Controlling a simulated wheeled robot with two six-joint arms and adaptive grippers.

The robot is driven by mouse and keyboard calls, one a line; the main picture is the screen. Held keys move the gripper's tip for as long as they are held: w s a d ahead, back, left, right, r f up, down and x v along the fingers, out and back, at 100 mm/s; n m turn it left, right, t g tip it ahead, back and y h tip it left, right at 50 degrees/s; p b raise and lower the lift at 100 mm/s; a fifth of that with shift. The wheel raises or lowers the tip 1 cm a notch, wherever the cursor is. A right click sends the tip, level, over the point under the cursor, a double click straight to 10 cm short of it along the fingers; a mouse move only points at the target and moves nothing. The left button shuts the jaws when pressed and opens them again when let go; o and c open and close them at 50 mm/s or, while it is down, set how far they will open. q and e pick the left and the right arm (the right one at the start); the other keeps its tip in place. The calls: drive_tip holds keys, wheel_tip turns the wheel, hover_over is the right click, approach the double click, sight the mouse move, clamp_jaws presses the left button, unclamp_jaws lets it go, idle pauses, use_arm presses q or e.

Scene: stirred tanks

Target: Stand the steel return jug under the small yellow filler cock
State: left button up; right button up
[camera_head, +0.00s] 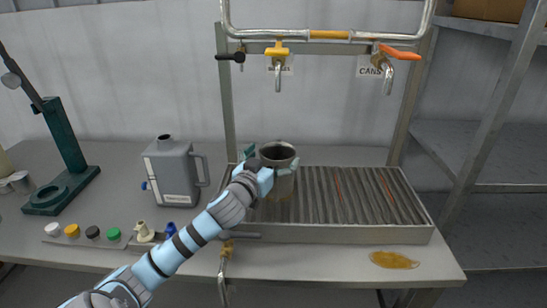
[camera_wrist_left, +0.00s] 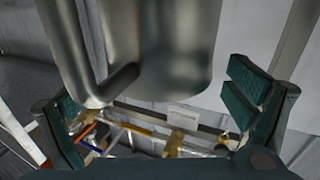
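The steel return jug (camera_head: 283,184) stands upright on the left part of the ribbed tray (camera_head: 330,234), roughly below the small yellow filler cock (camera_head: 277,52) and its downward spout. My left gripper (camera_head: 270,161) is around the jug, one teal finger on each side. In the left wrist view the jug (camera_wrist_left: 150,45) fills the upper middle, with its handle towards the left. There the left gripper's fingers (camera_wrist_left: 155,115) are spread, and a gap shows between the right-hand finger and the jug. The jug's lower front is partly hidden by my arm. My right gripper is out of view.
An orange-handled cock (camera_head: 398,53) hangs at the right and a black-handled one (camera_head: 230,56) at the left. A grey canister (camera_head: 172,172), a green stand (camera_head: 68,150) and several coloured caps (camera_head: 92,233) stand left. A yellow puddle (camera_head: 394,259) lies front right.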

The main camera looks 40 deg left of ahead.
use_arm(q)
drive_tip(key=shift+s+r, duration=0.1)
drive_tip(key=v, duration=0.5)
drive_tip(key=p+v, duration=0.2)
drive_tip(key=v, duration=0.4)
drive_tip(key=shift+s, duration=0.4)
drive_tip(key=shift+d, duration=0.15)
